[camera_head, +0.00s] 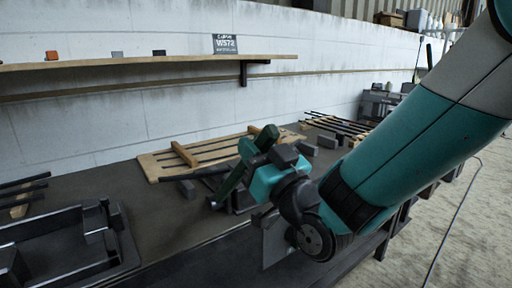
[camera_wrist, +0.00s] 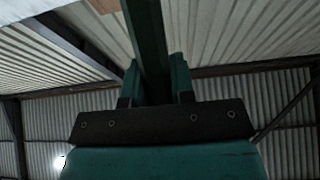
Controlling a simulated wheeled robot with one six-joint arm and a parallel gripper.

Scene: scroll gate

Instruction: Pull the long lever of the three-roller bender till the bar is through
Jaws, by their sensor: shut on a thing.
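My gripper (camera_head: 250,158) is at the bender on the bench, in the middle of the head view. It is shut on a dark green bar-shaped lever (camera_head: 230,184) that slants down to the left. In the wrist view the lever (camera_wrist: 149,40) runs upward between the two green fingers of my gripper (camera_wrist: 155,82). The three-roller bender (camera_head: 243,200) is mostly hidden behind my gripper and wrist. A dark bar (camera_head: 208,172) sticks out to the left of it. I cannot see the rollers or how far the bar is through.
A wooden slatted pallet (camera_head: 160,165) lies behind the bender. A dark metal frame (camera_head: 70,240) stands at the front left of the bench (camera_head: 165,225). Grey blocks (camera_head: 327,141) and a rack of dark bars (camera_head: 340,124) lie to the right. A wall shelf (camera_head: 150,60) hangs above.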

